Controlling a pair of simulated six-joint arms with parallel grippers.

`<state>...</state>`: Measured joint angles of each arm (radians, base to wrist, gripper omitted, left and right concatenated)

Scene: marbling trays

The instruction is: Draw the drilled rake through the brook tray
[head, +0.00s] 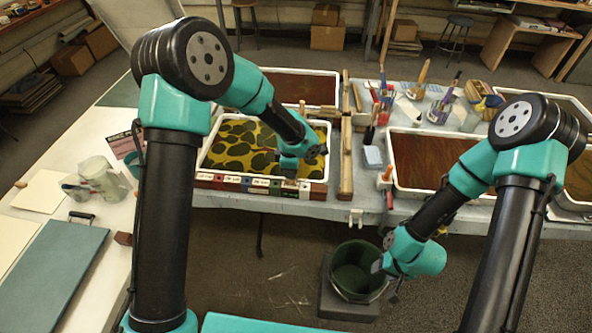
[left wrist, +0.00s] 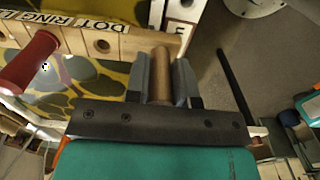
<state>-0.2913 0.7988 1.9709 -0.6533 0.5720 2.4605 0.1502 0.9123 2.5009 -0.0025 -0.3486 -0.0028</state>
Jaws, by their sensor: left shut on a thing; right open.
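My left gripper (head: 290,173) is over the front right part of a tray (head: 213,150) with a yellow and dark green pattern. In the left wrist view, my left gripper (left wrist: 164,88) is shut on an upright brown wooden handle (left wrist: 161,70). The lower end of the handle is hidden, so I cannot tell whether it belongs to the drilled rake. A pale wooden strip (left wrist: 135,46) with holes and printed labels lies beyond it. I cannot read which tray is the brook one. My right gripper (head: 385,268) is open and empty by the green bucket.
A labelled row of coloured blocks (head: 262,186) runs along the patterned tray's front. A reddish tray (head: 335,90) lies behind, a brown tray (head: 392,160) to the right. The green bucket (head: 357,282) stands below the table edge.

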